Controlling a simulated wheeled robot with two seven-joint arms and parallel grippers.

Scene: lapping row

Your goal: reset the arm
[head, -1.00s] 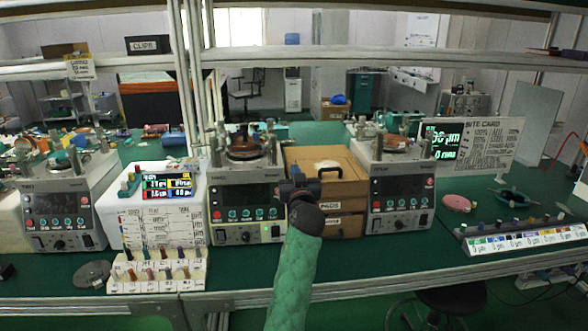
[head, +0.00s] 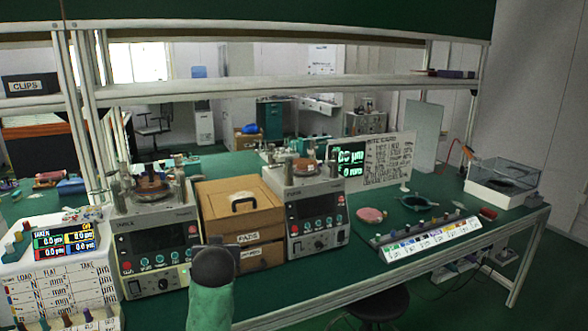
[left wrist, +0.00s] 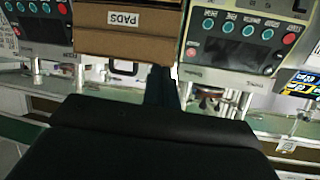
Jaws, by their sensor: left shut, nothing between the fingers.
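My left arm, in a green sleeve, comes up from the bottom of the head view, and its dark end with the left gripper (head: 214,243) stands before the brown pads box (head: 216,208). In the head view the fingers are largely hidden behind the wrist. In the left wrist view the gripper's slim dark fingers (left wrist: 160,86) are together with nothing between them, close to the bench's front edge. The pads box (left wrist: 132,45) shows beyond them, between two machines. My right gripper is in neither view.
A lapping machine (head: 155,245) stands left of the box and another (head: 318,215) right of it. A readout unit (head: 62,262) is at far left. A labelled strip (head: 430,238), pink disc (head: 370,215) and clear-lidded case (head: 503,182) lie right. A stool (head: 378,303) stands in front.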

